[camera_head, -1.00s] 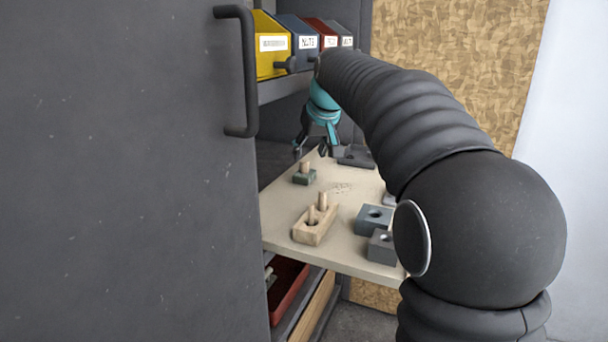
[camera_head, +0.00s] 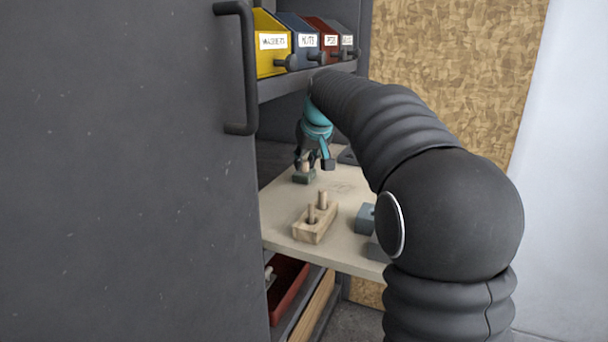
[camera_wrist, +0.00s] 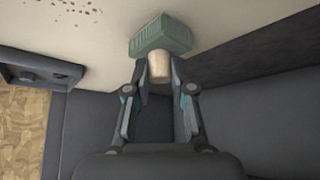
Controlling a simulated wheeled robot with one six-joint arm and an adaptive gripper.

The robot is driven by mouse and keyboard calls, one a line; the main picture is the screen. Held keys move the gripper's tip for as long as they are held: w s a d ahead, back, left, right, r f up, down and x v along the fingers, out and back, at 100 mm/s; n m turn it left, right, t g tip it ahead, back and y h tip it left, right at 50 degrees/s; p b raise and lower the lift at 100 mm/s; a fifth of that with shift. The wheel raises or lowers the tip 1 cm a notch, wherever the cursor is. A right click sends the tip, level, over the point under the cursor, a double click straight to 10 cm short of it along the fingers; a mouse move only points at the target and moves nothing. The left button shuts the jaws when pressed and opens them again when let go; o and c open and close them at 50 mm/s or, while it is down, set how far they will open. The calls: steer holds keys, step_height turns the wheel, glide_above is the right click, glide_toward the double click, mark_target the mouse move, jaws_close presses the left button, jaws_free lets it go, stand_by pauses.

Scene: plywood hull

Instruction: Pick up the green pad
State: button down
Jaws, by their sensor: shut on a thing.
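The green pad (camera_head: 304,177) is a small dark green block at the far left of the pull-out shelf, with a light wooden peg standing up from it. In the wrist view the green pad (camera_wrist: 160,38) lies just beyond my fingertips, and its wooden peg (camera_wrist: 160,66) points toward the palm. My gripper (camera_head: 312,163) is above the pad, reaching down. In the wrist view my gripper (camera_wrist: 158,70) has its two fingers on either side of the peg, shut on it. The pad appears to be at the shelf surface; I cannot tell whether it is clear of it.
Labelled bins (camera_head: 272,50) sit on the shelf above. A cabinet door (camera_head: 130,170) with a handle fills the left.

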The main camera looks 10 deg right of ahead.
steer(key=shift+r, duration=0.5)
steer(key=shift+s+d+r, duration=0.1)
steer(key=shift+s+d, duration=0.05)
steer(key=shift+d, duration=0.1)
steer(key=s+d, duration=0.2)
steer(key=d, duration=0.1)
steer(key=s+d, duration=0.5)
steer(key=d, duration=0.2)
steer(key=shift+s+b, duration=0.15)
steer(key=shift+b, duration=0.25)
step_height(320, 180, up, 14)
steer(key=p, duration=0.3)
